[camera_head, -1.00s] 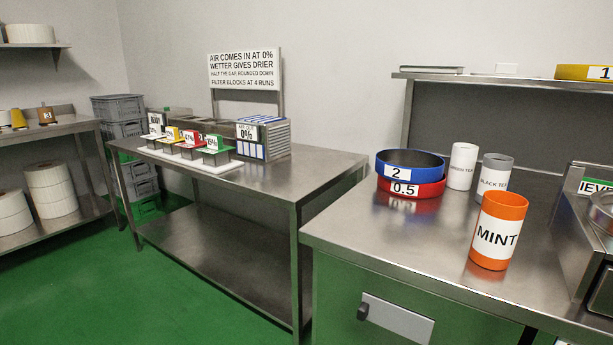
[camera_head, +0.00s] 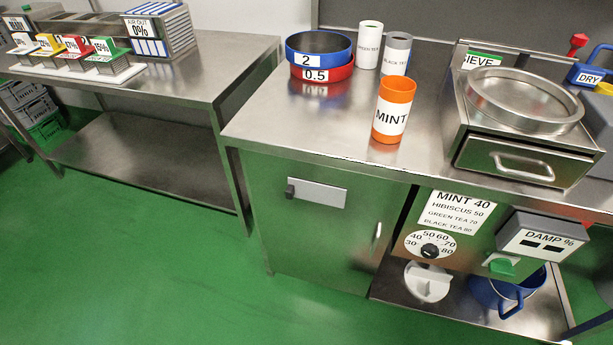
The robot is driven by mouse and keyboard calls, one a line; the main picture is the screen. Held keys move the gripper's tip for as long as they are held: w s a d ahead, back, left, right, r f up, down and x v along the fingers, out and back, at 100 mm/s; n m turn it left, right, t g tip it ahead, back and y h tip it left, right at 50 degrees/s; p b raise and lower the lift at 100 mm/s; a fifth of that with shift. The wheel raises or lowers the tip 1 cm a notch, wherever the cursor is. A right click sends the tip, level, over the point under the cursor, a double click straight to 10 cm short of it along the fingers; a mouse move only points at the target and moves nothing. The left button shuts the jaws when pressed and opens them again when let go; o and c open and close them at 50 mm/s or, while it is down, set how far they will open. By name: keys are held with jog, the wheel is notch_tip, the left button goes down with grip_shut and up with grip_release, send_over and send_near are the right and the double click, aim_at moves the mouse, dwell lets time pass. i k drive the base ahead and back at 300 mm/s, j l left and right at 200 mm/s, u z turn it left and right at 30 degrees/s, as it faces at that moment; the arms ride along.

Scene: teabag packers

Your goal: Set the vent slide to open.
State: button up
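The knob is at the plate's left end. I cannot tell from this whether the vent is open or closed. My gripper is not in view.
The steel bench (camera_head: 270,125) carries blue and red sieve rings, an orange MINT can (camera_head: 392,110), two more cans and a sieve unit (camera_head: 523,110). A dial (camera_head: 430,248) and a DAMP % box (camera_head: 543,240) are right of the cabinet. Green floor (camera_head: 150,260) is clear.

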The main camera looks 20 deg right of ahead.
aim_at(308, 190)
jog(key=i+j, duration=0.1)
jog(key=j, duration=0.3)
jog(key=i+j, duration=0.15)
jog(key=j, duration=0.3)
jog(key=i+j, duration=0.1)
jog(key=j, duration=0.3)
jog(key=i+j, duration=0.15)
jog(key=j, duration=0.3)
